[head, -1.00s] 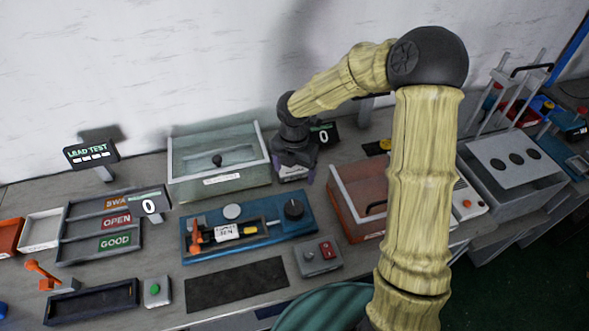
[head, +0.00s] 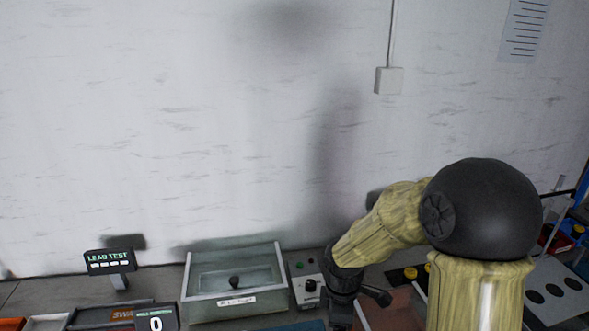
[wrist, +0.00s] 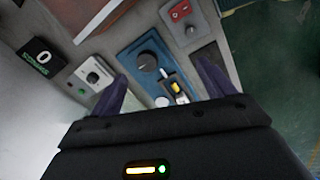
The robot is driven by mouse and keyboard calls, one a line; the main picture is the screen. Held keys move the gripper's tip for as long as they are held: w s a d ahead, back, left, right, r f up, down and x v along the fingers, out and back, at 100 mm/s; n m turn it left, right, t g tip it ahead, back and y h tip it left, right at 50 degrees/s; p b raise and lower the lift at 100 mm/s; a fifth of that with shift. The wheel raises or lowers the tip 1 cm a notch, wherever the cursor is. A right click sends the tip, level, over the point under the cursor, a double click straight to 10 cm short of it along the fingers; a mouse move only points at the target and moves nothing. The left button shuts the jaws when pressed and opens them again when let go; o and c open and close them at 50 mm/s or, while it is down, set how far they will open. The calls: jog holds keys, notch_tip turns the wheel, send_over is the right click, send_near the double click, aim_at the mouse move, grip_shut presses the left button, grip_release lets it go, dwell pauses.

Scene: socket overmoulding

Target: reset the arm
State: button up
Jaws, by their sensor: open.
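My gripper (wrist: 163,70) shows in the wrist view with its two purple fingers spread apart and nothing between them. It is above the bench, facing the blue fixture (wrist: 133,50) with its black knob and yellow part. In the head view my arm bends down at the lower right, and the gripper's fingers are cut off by the bottom edge. The arm's end is to the right of the glass-lidded box (head: 236,304) and the small control box (head: 309,291).
A lead test display (head: 109,261) and a counter reading 0 (head: 156,323) stand at the lower left. A grey switch box (wrist: 183,12) is beyond the fixture in the wrist view. A white wall (head: 200,120) fills the upper head view. Green floor (wrist: 275,50) lies at the right.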

jog(key=s+d+r+m+t, duration=0.1)
jog(key=s+m, duration=0.3)
jog(key=m, duration=0.4)
jog(key=s+d+r+m+t, duration=0.1)
jog(key=s+d+r+m, duration=0.2)
jog(key=m, duration=0.5)
jog(key=shift+s+d+y, duration=0.3)
jog(key=shift+s+d, duration=0.25)
jog(key=shift+s, duration=0.2)
jog(key=shift+r, duration=0.1)
jog(key=shift+c, duration=0.2)
